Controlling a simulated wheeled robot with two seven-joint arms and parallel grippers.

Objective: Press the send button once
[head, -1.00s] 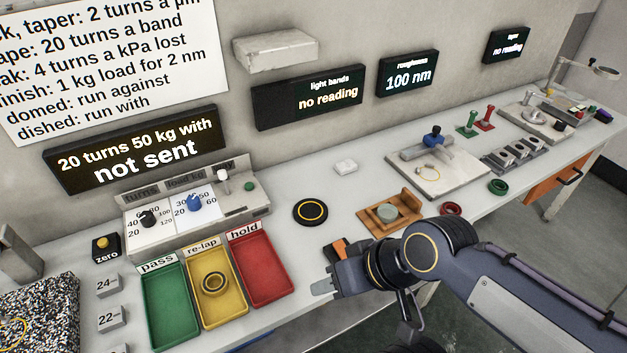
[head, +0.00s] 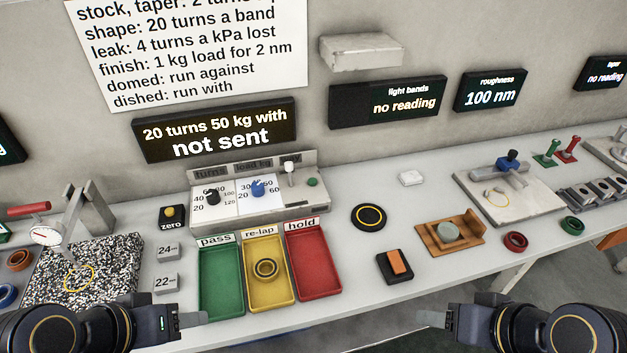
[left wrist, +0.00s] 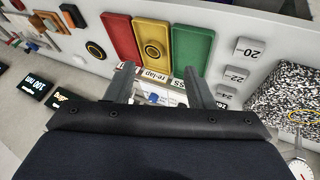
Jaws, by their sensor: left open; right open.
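The control box (head: 240,218) stands behind the trays. It has a black dial (head: 212,196), a blue dial (head: 257,188), a white-tipped lever (head: 290,170) and a small green button (head: 312,182) at its right end; no send label is legible. The display (head: 215,132) above reads "20 turns 50 kg with, not sent". My left gripper (head: 195,318) is open and empty at the table's front edge, below the green tray; its fingers also show in the left wrist view (left wrist: 158,88). My right gripper (head: 430,318) is open and empty, in front of the table, right of the orange-topped black block (head: 394,266).
Green (head: 220,282), yellow (head: 268,295) and red (head: 320,275) trays lie in front of the box; a ring sits in the yellow one. A black zero block (head: 171,218) stands left of the box. A black disc (head: 368,216) and wooden fixture (head: 450,236) lie right.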

